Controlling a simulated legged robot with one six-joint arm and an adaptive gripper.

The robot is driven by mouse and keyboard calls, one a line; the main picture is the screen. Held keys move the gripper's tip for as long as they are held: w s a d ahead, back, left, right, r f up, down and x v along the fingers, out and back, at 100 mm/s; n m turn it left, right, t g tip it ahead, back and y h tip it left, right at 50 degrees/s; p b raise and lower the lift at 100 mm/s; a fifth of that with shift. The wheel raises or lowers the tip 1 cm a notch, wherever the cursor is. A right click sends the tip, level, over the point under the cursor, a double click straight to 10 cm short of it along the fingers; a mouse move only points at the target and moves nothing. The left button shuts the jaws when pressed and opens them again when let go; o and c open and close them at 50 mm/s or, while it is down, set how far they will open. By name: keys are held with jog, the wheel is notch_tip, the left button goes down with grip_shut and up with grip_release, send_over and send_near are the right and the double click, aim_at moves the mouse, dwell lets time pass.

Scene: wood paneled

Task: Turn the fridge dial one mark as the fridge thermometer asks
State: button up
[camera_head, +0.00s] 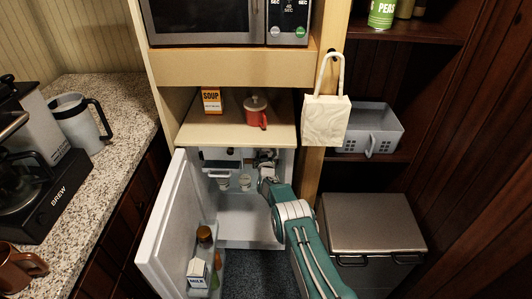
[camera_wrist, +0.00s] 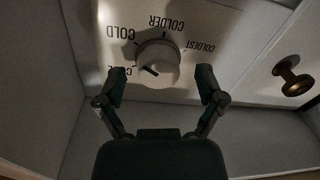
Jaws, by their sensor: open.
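The fridge dial (camera_wrist: 158,58) is a pale round knob on a light panel in the wrist view. Its dark pointer line is at its lower left, toward a label partly hidden by my left finger. COLD, COLDER and COLDEST read around it. My gripper (camera_wrist: 160,85) is open, with one finger on each side of the dial's lower part; I cannot tell if either touches it. In the head view my gripper (camera_head: 267,160) is inside the open fridge (camera_head: 240,215), where the dial is not clear. I cannot make out a thermometer reading.
A brass-coloured round knob (camera_wrist: 292,76) stands out right of the dial. The fridge door (camera_head: 168,225) is swung open left, with a milk carton (camera_head: 197,270) and bottles on it. Small cups (camera_head: 223,182) stand inside.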

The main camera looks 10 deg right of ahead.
jog(key=shift+w, duration=0.1)
jog(key=c, duration=1.2)
jog(key=shift+o, duration=0.2)
jog(key=shift+n, duration=0.4)
jog(key=n, duration=0.5)
jog(key=shift+r+n, duration=0.15)
jog(key=shift+n, duration=0.15)
jog(key=n, duration=0.5)
jog(key=shift+a+g, duration=0.1)
jog(key=shift+g, duration=0.2)
jog(key=shift+f, duration=0.2)
